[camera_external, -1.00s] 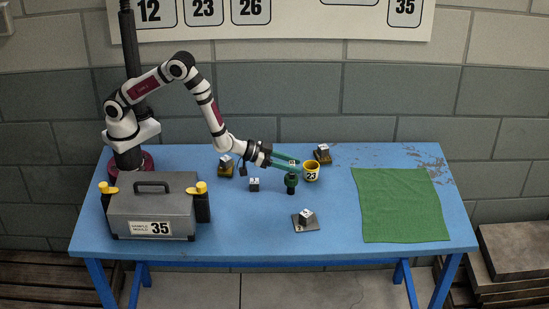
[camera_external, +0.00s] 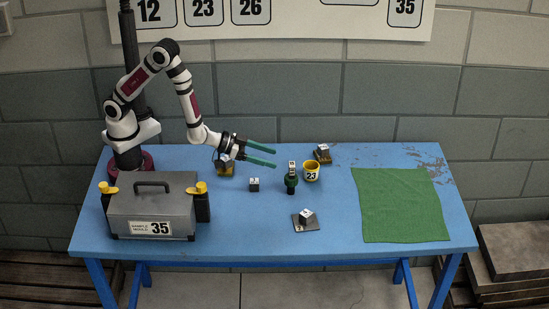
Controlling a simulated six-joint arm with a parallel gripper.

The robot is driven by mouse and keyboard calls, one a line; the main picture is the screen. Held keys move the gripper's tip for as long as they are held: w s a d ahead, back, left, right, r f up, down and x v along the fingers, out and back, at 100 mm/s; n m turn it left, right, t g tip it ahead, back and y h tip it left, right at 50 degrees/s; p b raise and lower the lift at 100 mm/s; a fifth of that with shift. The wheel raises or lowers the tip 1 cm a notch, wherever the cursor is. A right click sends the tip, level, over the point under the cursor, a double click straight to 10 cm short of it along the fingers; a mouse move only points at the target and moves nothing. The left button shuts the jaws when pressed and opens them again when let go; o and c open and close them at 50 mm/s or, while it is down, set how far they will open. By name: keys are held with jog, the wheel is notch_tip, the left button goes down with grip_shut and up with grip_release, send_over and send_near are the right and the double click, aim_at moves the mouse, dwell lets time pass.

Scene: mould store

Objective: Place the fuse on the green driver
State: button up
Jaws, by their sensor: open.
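The green driver (camera_external: 291,183) stands upright near the middle of the blue table. A small white-and-dark block, which looks like the fuse (camera_external: 292,167), rests on top of it. My gripper (camera_external: 275,157) is open and empty, to the upper left of the driver and apart from it. Its two green fingers are spread and point right. Similar small blocks lie elsewhere, so I cannot tell for sure from its look which one is the fuse.
A yellow cup (camera_external: 312,172) marked 23 stands just right of the driver. Small blocks sit on the table (camera_external: 254,185), on a grey plate (camera_external: 306,227) and on dark bases (camera_external: 323,158). A grey toolbox (camera_external: 153,208) is at left, a green cloth (camera_external: 400,205) at right.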

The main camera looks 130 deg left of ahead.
jog(key=s+d+r+m+h, duration=0.1)
jog(key=d+r+m+h, duration=0.15)
jog(key=d, duration=0.45)
jog(key=s+d+r+m+h, duration=0.1)
jog(key=d+m+h, duration=0.15)
jog(key=d, duration=0.35)
jog(key=s+d+m+g+h, duration=0.1)
jog(key=s+d, duration=0.2)
jog(key=s+d+r+m+g+h, duration=0.1)
jog(key=s+d+m+g, duration=0.1)
jog(key=s+d, duration=0.1)
jog(key=s+d+r+m+g+h, duration=0.1)
jog(key=s+d+m+h, duration=0.1)
jog(key=s+d, duration=0.2)
jog(key=shift+s+d+r, duration=0.1)
jog(key=shift+d+r, duration=0.15)
jog(key=shift+d, duration=0.05)
jog(key=s+r+m+g, duration=0.1)
jog(key=s+m+g, duration=0.1)
jog(key=s, duration=0.6)
jog(key=s+r+m+g+y, duration=0.1)
jog(key=s+r+m+g, duration=0.1)
jog(key=s, duration=0.6)
jog(key=shift+s+a+r+m+g, duration=0.15)
jog(key=shift+s+r+m+g, duration=0.15)
jog(key=shift+g, duration=0.5)
